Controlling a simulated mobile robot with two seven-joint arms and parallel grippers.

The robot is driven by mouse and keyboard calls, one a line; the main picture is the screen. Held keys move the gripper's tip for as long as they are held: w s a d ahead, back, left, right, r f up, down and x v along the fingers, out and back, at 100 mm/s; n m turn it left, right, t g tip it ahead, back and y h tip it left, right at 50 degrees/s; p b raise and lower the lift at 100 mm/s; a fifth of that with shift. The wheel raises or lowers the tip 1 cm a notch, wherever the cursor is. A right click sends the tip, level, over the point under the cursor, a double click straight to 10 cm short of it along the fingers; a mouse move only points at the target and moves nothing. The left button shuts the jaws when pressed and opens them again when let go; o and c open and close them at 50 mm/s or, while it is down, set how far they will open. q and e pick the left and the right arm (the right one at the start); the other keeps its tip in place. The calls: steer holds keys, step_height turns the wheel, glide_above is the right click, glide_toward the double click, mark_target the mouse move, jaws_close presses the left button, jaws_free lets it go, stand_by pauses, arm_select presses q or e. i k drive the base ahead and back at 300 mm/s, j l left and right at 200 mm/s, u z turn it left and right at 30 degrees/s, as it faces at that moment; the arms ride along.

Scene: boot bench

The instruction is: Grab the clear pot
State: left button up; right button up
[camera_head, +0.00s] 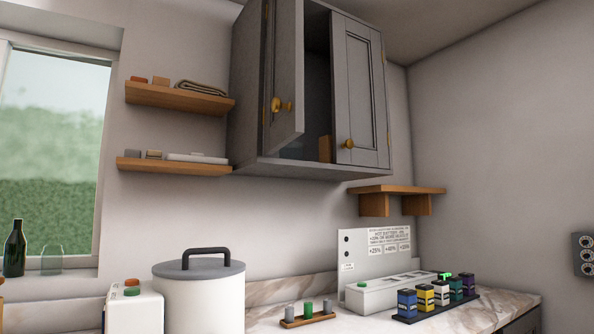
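Neither of my grippers is in view. No pot is plainly readable as the clear one. A row of small pots with coloured labels stands in a dark tray (436,312) on the counter at right: a blue pot (407,303), a yellow pot (426,298), a white pot (441,292), a green pot (456,288) and a purple pot (468,285). Their lettering is too small to read. A see-through glass vessel (51,260) stands on the windowsill at far left, beside a dark green bottle (15,249).
A large white drum with a grey lid (199,290) stands on the marble counter (262,320).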

mark_target(292, 150)
steer(key=i+l+u, duration=0.2)
steer(key=i+l, duration=0.95)
steer(key=k+l, duration=0.05)
